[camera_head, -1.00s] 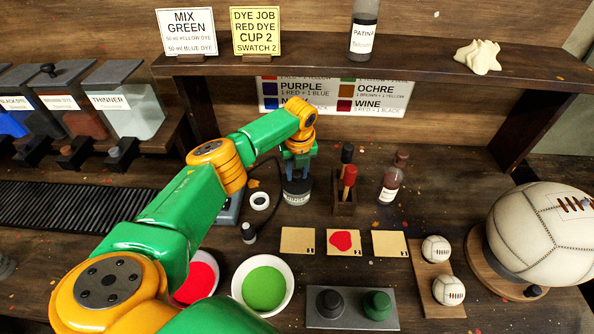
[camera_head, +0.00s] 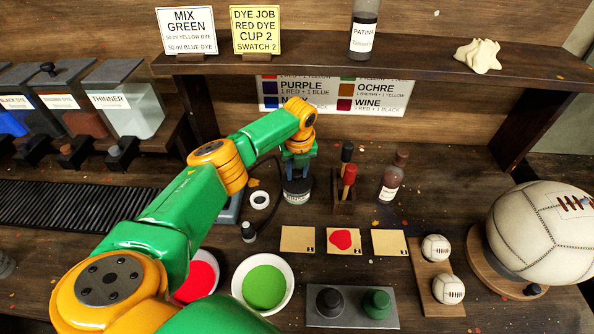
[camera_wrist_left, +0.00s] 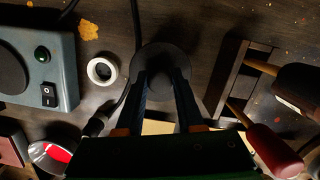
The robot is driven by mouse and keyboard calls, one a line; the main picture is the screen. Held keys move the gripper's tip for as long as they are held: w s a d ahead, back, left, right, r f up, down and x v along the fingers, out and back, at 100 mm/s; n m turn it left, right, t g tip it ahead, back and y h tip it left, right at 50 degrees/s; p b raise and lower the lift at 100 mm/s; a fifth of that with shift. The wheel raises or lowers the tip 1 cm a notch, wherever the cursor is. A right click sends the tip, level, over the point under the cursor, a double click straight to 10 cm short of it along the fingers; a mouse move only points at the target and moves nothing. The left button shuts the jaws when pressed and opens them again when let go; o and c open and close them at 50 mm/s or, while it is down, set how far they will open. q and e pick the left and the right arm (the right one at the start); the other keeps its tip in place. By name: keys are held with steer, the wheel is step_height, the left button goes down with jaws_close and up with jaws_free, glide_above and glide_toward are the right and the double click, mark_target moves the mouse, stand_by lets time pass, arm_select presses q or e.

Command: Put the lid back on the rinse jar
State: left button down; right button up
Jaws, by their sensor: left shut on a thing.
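The rinse jar (camera_head: 297,197), small with a pale label, stands on the bench below my left gripper, left of the brush rack. My left gripper (camera_head: 298,172) points straight down over it. In the left wrist view, the fingers (camera_wrist_left: 160,88) are shut on the knob of the round dark lid (camera_wrist_left: 160,54). The lid is at the jar's mouth and covers it from above. I cannot tell whether it is fully seated or slightly above the rim. The jar's body is hidden under the lid in the wrist view. My right gripper is not in view.
A wooden rack (camera_head: 343,195) with dark and red-headed tools stands close right of the jar, with a brown bottle (camera_head: 391,178) beyond. A white ring (camera_head: 260,200) lies to the left. Swatch cards (camera_head: 344,241) and a green dye bowl (camera_head: 264,287) are nearer.

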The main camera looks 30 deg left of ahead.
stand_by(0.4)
arm_select(q)
jaws_free()
step_height(320, 180, up, 5)
steer(key=p, duration=0.4)
steer(key=shift+p, duration=0.4)
steer(key=shift+r, duration=0.95)
steer(key=shift+c, duration=0.2)
jaws_close()
steer(key=shift+f+b, duration=0.2)
steer(key=shift+b, duration=0.1)
stand_by(0.4)
